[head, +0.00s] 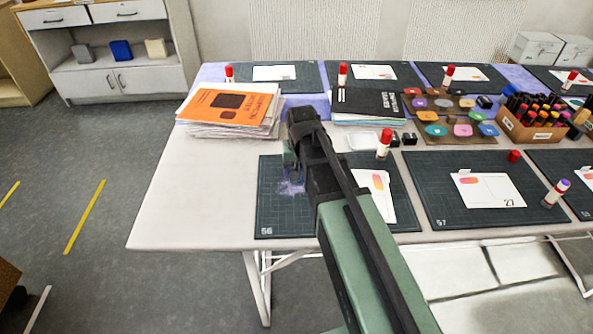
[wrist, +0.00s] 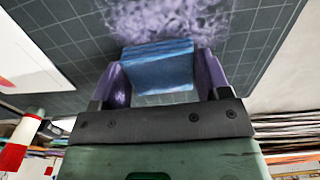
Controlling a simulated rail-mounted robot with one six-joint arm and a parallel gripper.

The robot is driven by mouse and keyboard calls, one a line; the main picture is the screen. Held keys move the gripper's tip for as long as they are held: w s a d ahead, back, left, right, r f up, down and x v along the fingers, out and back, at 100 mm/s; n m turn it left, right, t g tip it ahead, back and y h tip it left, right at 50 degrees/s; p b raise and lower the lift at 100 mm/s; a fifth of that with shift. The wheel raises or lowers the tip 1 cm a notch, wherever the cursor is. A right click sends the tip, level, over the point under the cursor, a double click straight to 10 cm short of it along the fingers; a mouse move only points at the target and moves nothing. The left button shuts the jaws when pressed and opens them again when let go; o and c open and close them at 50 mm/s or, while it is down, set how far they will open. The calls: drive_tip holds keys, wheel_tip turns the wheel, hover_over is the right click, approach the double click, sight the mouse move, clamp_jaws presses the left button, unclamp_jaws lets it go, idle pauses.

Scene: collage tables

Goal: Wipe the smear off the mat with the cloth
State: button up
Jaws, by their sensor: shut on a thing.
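My gripper (wrist: 160,72) is shut on a folded blue cloth (wrist: 157,66), which sits between its two purple fingers. The cloth is over the pale purple smear (wrist: 165,18) on the dark gridded mat (wrist: 62,40). In the head view the smear (head: 291,188) shows on the left part of the mat numbered 56 (head: 268,218). My gripper (head: 291,168) is just above or at this smear there, partly hidden by my arm. I cannot tell whether the cloth touches the mat.
A white card (head: 371,194) lies on the mat's right side. A red-capped glue stick (head: 384,143) stands at the mat's back edge. A paper stack with an orange cover (head: 232,108) lies behind left. The table left of the mat (head: 195,205) is clear.

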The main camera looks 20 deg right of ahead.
sight(303, 198)
drive_tip(key=shift+s+a, duration=0.1)
drive_tip(key=shift+s, duration=1.35)
drive_tip(key=shift+c, duration=0.4)
drive_tip(key=shift+s+a+f, duration=0.1)
drive_tip(key=shift+s+a, duration=0.15)
drive_tip(key=shift+s, duration=0.5)
drive_tip(key=shift+s+a, duration=0.2)
drive_tip(key=shift+s, duration=0.5)
drive_tip(key=shift+s+a+f, duration=0.1)
drive_tip(key=shift+s+a, duration=0.15)
drive_tip(key=shift+s, duration=0.5)
wheel_tip(303, 198, up, 6)
drive_tip(key=p, duration=0.6)
drive_tip(key=shift+w, duration=0.1)
drive_tip(key=shift+r, duration=0.1)
wheel_tip(303, 198, up, 3)
drive_tip(key=p, duration=0.3)
